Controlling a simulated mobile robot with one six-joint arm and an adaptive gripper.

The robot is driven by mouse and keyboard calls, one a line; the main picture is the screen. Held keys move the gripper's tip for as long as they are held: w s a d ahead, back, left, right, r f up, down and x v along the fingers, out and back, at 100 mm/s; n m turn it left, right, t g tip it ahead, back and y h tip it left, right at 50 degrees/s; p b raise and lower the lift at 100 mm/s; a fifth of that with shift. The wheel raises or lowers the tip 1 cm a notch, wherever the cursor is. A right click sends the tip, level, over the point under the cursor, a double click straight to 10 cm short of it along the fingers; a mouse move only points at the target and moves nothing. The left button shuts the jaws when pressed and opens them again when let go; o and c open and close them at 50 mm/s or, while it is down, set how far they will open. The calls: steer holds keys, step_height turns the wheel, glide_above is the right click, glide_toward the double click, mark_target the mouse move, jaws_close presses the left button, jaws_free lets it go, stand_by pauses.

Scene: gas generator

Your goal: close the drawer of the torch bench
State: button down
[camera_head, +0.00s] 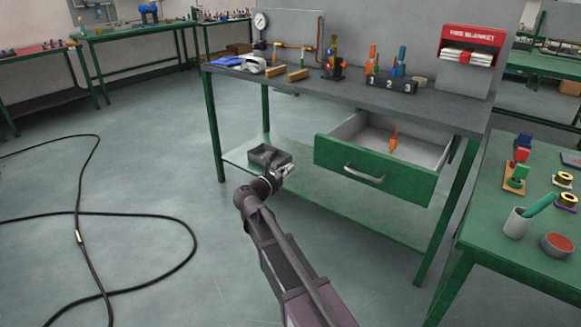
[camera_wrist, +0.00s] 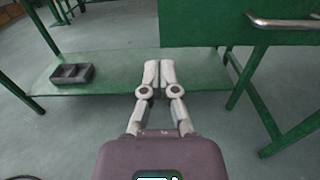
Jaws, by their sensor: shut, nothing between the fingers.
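The torch bench (camera_head: 300,85) has a grey top and green legs. Its green-fronted drawer (camera_head: 330,161) is pulled out, with a metal handle (camera_head: 364,174) across the front. An orange item (camera_head: 393,139) lies inside. In the wrist view the drawer front (camera_wrist: 205,28) fills the upper right, with its handle (camera_wrist: 290,21) near the top right edge. My gripper (camera_head: 290,170) is shut and empty. It is left of the drawer front, apart from the handle. In the wrist view my gripper's fingers (camera_wrist: 160,72) are together, below and beside the left end of the drawer front.
A dark tray (camera_head: 270,154) sits on the bench's lower shelf (camera_head: 345,205), behind my gripper. A green side table (camera_head: 500,240) with a cup and small parts stands at the right. A black hose (camera_head: 80,215) lies on the floor at left. Floor between is clear.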

steer(key=x, duration=1.2)
steer(key=shift+w+d, duration=0.2)
steer(key=shift+w, duration=0.15)
steer(key=shift+a, duration=0.1)
steer(key=shift+w, duration=0.2)
